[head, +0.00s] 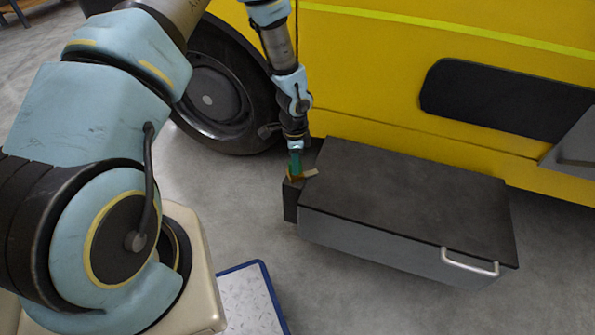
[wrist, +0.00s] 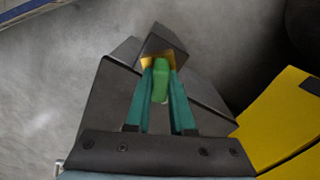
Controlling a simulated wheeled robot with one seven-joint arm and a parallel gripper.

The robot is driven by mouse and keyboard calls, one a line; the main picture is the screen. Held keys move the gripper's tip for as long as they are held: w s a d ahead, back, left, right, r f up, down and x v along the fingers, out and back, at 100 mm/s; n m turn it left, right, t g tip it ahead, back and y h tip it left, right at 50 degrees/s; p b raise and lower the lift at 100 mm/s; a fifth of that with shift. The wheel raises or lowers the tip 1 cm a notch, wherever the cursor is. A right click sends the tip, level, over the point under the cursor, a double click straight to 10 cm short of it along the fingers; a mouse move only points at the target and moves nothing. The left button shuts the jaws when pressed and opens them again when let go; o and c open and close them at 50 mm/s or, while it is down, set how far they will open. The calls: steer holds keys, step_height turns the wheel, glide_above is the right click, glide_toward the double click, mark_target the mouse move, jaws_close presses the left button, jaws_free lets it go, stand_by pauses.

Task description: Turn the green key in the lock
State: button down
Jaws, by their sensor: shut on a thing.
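The green key (wrist: 161,82) shows in the wrist view between the two teal fingers of my gripper (wrist: 160,75), which is shut on it. The key points at the gold face of the lock (wrist: 146,62), on a dark block. How deep the key sits in the lock is hidden by the key and fingers. In the head view my gripper (head: 295,162) reaches down to the lock (head: 292,178) at the left end of the grey chest. The key cannot be clearly told apart there.
The grey chest (head: 410,190) has a dark lid and a silver handle (head: 470,262) at its front right. A yellow vehicle (head: 380,95) with a black tyre (head: 250,105) stands close behind. A blue-edged mat (head: 247,300) lies in front; the floor between is clear.

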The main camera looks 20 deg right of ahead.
steer(key=shift+m+p, duration=0.8)
steer(key=shift+m, duration=0.9)
steer(key=shift+m+p, duration=0.95)
steer(key=shift+m, duration=0.95)
steer(key=c, duration=0.7)
jaws_free()
